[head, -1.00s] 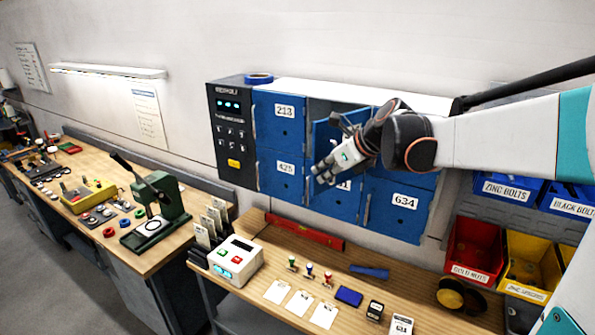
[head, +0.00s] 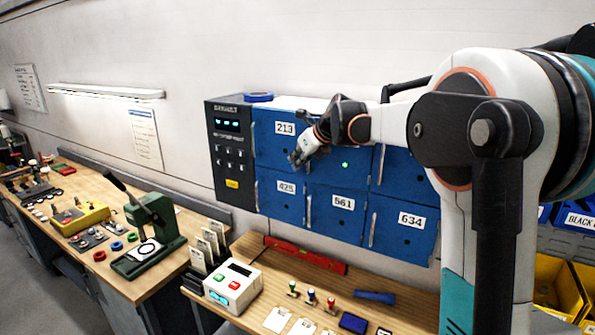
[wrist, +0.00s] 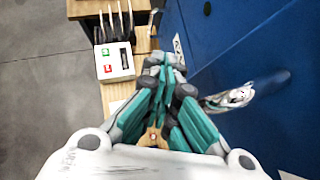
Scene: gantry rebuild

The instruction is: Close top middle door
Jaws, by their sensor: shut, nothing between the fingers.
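The top middle door (head: 348,168) of the blue locker cabinet now looks flush with the doors around it, and a small green light shows on its face. Its upper part and left edge are partly hidden by my gripper and wrist, and its number is not visible. My gripper (head: 297,158) is shut and empty, in front of the border between the door marked 213 (head: 276,136) and the top middle door. In the wrist view my gripper's fingers (wrist: 168,62) are together, with a blue door face (wrist: 235,50) and a metal handle (wrist: 230,98) to their right.
Doors 425 (head: 283,200), 561 (head: 335,218) and 634 (head: 400,235) form the lower row. A keypad panel (head: 231,170) stands on the left. Below are a workbench with a red level (head: 305,255), a white device (head: 233,288) and small stamps. Yellow bins (head: 556,285) sit at the right.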

